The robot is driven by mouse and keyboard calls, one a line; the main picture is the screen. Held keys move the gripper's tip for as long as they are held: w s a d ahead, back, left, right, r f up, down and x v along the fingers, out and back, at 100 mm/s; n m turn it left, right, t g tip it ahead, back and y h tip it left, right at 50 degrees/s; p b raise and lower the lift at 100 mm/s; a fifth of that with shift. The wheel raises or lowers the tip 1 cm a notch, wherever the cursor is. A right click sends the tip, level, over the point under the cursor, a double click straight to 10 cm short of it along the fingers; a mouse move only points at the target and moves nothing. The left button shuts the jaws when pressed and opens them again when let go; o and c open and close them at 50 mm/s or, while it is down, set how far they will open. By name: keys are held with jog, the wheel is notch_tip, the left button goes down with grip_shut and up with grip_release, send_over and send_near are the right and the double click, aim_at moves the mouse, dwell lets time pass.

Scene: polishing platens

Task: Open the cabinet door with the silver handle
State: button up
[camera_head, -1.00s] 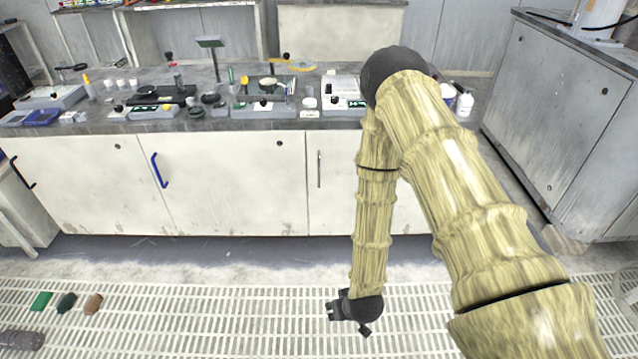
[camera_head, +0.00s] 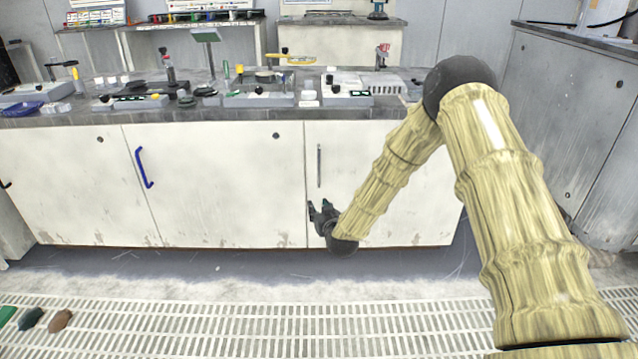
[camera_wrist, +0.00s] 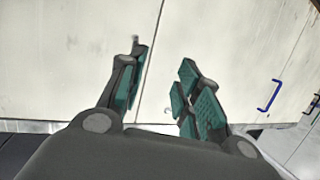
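The silver handle (camera_head: 319,166) is a thin upright bar near the left edge of the white right-hand cabinet door (camera_head: 362,145). The door looks shut, flush with its neighbour. My gripper (camera_head: 319,207) is in front of the lower left part of this door, just below the handle in the head view. In the wrist view, my gripper (camera_wrist: 160,82) has its two teal-padded fingers apart, with nothing held between them. A seam between white doors (camera_wrist: 150,60) runs behind the fingers. I cannot clearly make out the silver handle in the wrist view.
A blue handle (camera_head: 144,168) is on the white door to the left; it also shows in the wrist view (camera_wrist: 269,96). The worktop (camera_head: 215,113) above holds instruments and bottles. A grey cabinet (camera_head: 566,110) stands at the right.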

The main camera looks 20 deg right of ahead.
aim_at(319, 168)
jog(key=w+d+r+t+b, duration=0.1)
jog(key=w+b, duration=0.2)
jog(key=w, duration=0.2)
jog(key=w+d+r+t+h+b, duration=0.1)
jog(key=w+d+r+b, duration=0.1)
jog(key=w, duration=0.4)
jog(key=w+d+r+b, duration=0.1)
jog(key=w+d+b, duration=0.1)
jog(key=w+b, duration=0.2)
jog(key=shift+w+d+r+m+t+h, duration=0.1)
jog(key=shift+w+r+m+t+h, duration=0.1)
jog(key=shift+w, duration=0.35)
jog(key=shift+w+d+r+m+t+h, duration=0.1)
jog(key=shift+w+t, duration=0.1)
jog(key=shift+w, duration=0.3)
jog(key=shift+w+r, duration=0.1)
jog(key=shift+w, duration=0.4)
grip_shut()
